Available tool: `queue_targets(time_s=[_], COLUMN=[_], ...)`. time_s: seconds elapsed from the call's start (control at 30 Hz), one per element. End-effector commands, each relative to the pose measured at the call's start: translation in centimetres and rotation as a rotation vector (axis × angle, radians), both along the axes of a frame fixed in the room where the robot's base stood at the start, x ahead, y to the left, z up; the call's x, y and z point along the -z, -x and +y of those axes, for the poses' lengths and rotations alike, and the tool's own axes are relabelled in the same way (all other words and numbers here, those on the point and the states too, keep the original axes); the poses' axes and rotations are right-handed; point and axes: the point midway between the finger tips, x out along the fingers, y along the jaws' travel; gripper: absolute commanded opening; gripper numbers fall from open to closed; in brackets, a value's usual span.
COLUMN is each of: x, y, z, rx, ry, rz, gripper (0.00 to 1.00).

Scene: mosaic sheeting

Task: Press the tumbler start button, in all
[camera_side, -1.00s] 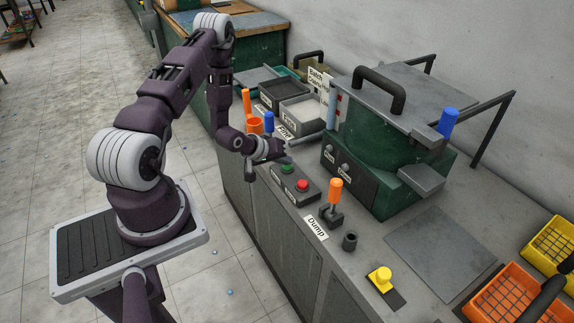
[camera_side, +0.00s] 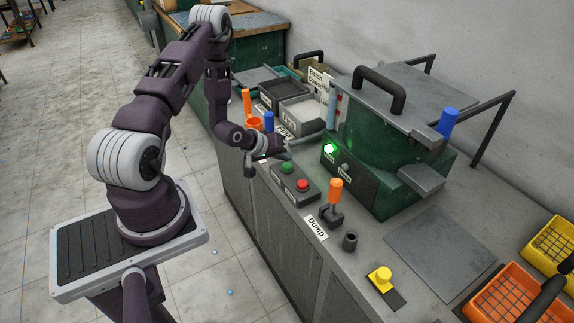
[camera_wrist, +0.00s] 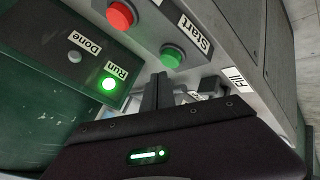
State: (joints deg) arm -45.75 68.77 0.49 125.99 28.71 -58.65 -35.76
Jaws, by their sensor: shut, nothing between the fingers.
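The green start button (camera_side: 287,167) sits on a grey box on the bench, beside a red button (camera_side: 302,184). In the wrist view the green button (camera_wrist: 172,56) stands by the "Start" label, with the red button (camera_wrist: 120,15) to its left. My gripper (camera_side: 287,154) is shut and empty, just behind and above the green button and apart from it. Its fingertips (camera_wrist: 158,78) show just below the green button in the wrist view. The Run lamp (camera_side: 330,149) on the tumbler base glows green; the Done lamp (camera_side: 346,168) is unlit. The green tumbler (camera_side: 385,133) has its grey lid down.
An orange-handled Dump lever (camera_side: 335,195) and a yellow knob (camera_side: 380,276) stand nearer on the bench. Orange and yellow baskets (camera_side: 504,303) are at lower right. A bare grey plate (camera_side: 440,240) lies before the tumbler.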

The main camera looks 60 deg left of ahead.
Motion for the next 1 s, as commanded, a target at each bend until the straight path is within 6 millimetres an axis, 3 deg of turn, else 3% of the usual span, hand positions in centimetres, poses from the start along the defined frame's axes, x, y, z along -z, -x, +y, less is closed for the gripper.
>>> queue_targets(time_s=[0.17, 0.6, 1.0], x=[-0.4, -4.7, -5.0], y=[0.0, -0.1, 0.0], z=[0.0, 0.0, 0.0], rx=[-0.001, 0.000, 0.000], ry=[-0.001, -0.001, 0.000], rz=[-0.002, -0.003, 0.000], gripper=[0.00, 0.00, 0.00])
